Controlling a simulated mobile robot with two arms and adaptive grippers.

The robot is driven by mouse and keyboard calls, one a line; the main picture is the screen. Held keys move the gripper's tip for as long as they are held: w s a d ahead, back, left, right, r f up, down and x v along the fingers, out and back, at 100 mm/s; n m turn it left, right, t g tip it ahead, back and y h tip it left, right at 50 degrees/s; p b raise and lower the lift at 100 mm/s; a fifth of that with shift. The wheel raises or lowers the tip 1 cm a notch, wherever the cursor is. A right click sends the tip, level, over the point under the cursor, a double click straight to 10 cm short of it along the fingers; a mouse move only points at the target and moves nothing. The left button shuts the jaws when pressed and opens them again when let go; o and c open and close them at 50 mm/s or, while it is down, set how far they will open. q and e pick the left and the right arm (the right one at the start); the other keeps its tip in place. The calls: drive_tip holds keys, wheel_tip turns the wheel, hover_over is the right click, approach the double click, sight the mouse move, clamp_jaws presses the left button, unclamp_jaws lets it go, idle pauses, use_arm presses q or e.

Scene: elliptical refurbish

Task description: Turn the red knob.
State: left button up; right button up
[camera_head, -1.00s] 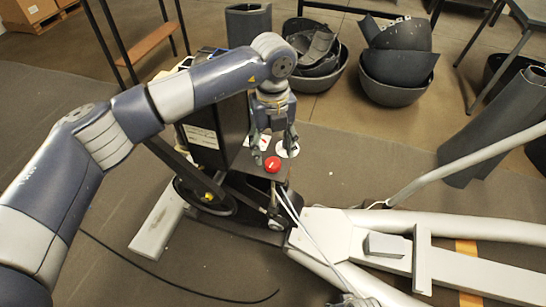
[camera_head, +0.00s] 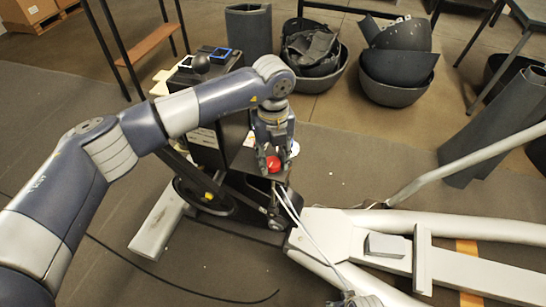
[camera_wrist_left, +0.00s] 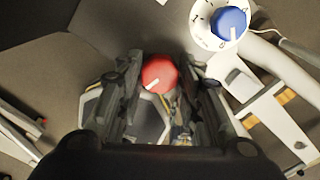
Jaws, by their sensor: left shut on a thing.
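The red knob (camera_head: 272,164) sits on top of the dark machine housing in the head view. In the left wrist view the red knob (camera_wrist_left: 160,74) shows between the fingertips, with a white pointer mark on its top. My left gripper (camera_head: 274,165) comes down over it from above, with one finger on each side, and is shut on it. In the left wrist view the fingers of my left gripper (camera_wrist_left: 160,84) flank the knob. A blue knob (camera_wrist_left: 231,22) on a white numbered dial is beside it. My right gripper is not in view.
The machine's grey frame (camera_head: 330,235) runs to the lower right, with pale cables by the knob. Black bins (camera_head: 392,92) with dark curved parts stand behind. A black ball (camera_head: 200,63) tops the housing. Open carpet lies to the front left.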

use_arm(q)
drive_tip(key=shift+m, duration=0.3)
drive_tip(key=m+b, duration=0.2)
drive_tip(key=m, duration=0.4)
drive_tip(key=shift+b, duration=0.4)
drive_tip(key=shift+m, duration=0.7)
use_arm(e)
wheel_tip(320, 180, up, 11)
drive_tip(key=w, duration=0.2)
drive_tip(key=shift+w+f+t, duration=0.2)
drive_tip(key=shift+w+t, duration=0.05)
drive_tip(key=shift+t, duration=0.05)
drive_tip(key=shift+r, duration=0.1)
use_arm(q)
drive_tip(key=o, duration=1.1)
